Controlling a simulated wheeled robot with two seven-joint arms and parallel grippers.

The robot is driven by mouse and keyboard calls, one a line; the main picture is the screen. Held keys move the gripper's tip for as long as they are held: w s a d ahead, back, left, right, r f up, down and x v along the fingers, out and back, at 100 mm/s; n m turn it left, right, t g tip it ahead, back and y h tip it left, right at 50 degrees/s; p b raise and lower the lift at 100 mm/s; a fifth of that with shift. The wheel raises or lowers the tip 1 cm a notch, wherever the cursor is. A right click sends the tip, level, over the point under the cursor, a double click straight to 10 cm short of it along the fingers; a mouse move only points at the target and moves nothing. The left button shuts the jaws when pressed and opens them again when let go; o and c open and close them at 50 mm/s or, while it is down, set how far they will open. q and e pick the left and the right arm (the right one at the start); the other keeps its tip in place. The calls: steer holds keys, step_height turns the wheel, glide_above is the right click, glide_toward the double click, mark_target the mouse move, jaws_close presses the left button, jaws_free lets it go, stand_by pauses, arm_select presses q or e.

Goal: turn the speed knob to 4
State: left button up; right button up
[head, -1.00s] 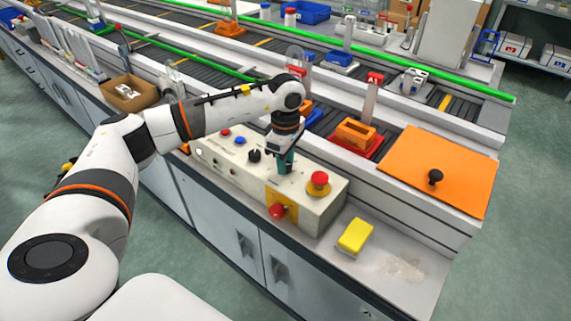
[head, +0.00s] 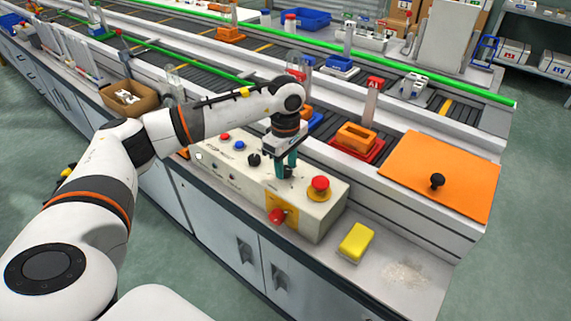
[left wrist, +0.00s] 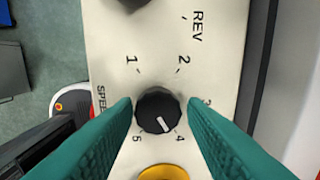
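The speed knob (left wrist: 158,112) is black and round with a white pointer line. In the left wrist view the line points down and slightly right, between the 4 and 5 marks and nearer the 4. My left gripper (left wrist: 160,105) has its two teal fingers on either side of the knob, with a narrow gap showing at each side, so it is open around it. In the head view my left gripper (head: 286,166) points down over the cream control box (head: 236,186). My right gripper is in neither view.
A red mushroom button (head: 319,184) stands just right of the gripper on the box. A black selector knob (head: 254,159) is to its left, and a red switch (head: 277,216) is on the front. A yellow block (head: 355,240) lies on the bench beyond the box.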

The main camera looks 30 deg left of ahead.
mark_target(285, 169)
arm_select(q)
steer(key=shift+o, duration=1.1)
step_height(285, 169, up, 12)
steer(key=shift+b, duration=0.35)
steer(key=shift+s+f, duration=0.1)
